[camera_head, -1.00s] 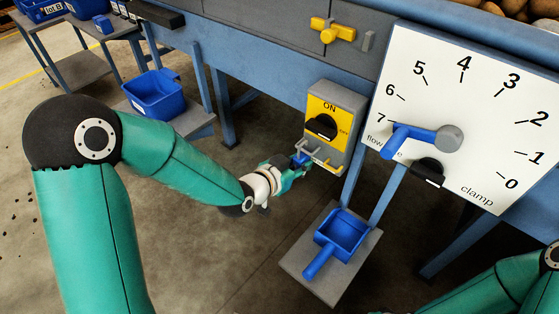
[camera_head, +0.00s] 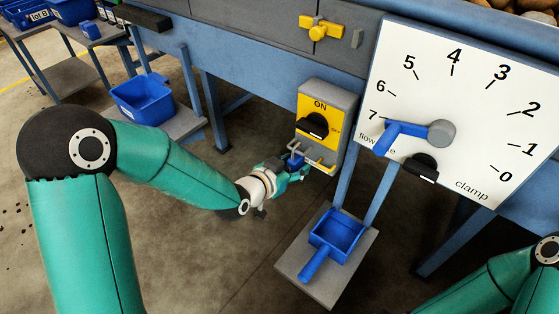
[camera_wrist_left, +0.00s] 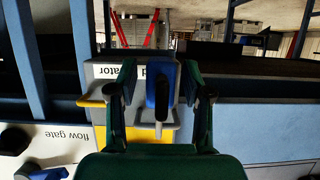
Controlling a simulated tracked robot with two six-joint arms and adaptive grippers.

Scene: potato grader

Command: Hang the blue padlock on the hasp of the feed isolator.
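The blue padlock (camera_head: 295,161) is at the lower left of the feed isolator (camera_head: 342,98), a grey box with a yellow ON plate and black knob. The hasp (camera_head: 318,160) is the pale bar with yellow ends under the plate. Whether the shackle is around the hasp bar I cannot tell. My right gripper is out of view.
A white dial panel (camera_head: 480,110) with a blue lever (camera_head: 405,135) and a black clamp knob is right of the isolator. A blue scoop (camera_head: 335,235) lies on a grey shelf below. A blue bin (camera_head: 143,97) is on a shelf at left. Blue frame legs stand behind.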

